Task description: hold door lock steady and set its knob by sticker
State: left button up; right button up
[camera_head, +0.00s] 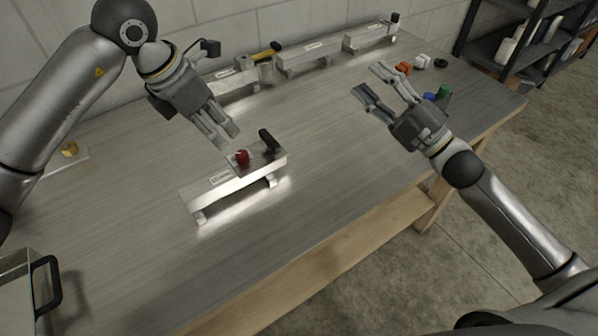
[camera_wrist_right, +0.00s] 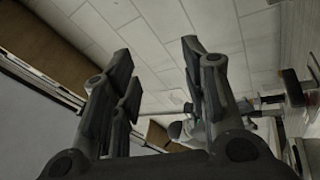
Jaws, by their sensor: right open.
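The door lock (camera_head: 231,188) looks like a low metallic stand with a white label on its front, near the middle of the bench. A red knob (camera_head: 242,157) sits on its top, and a black lever (camera_head: 268,141) stands tilted beside the knob. The sticker's marking is too small to read.
At the back stand more metallic units: one with a yellow handle (camera_head: 263,53), a middle one (camera_head: 310,58) and one at the far right (camera_head: 370,38). Orange, white, blue and green small items (camera_head: 443,91) lie near my right gripper. The bench front is clear.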

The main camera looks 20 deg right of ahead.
jog(key=s+a+f+m, duration=0.3)
jog(key=a+f+m, duration=0.25)
jog(key=a, duration=0.35)
jog(key=m+g+h, duration=0.2)
jog(key=m+h, duration=0.2)
jog(key=m, duration=0.6)
send_near(269, 142)
jog(key=shift+w+f+m+h, duration=0.3)
jog(key=shift+f+m+h, duration=0.3)
jog(key=shift+m, duration=0.25)
jog(key=x, duration=1)
jog(key=shift+w+a+r, duration=0.1)
jog(key=shift+w+a, duration=0.05)
jog(key=shift+w, duration=0.15)
grip_shut()
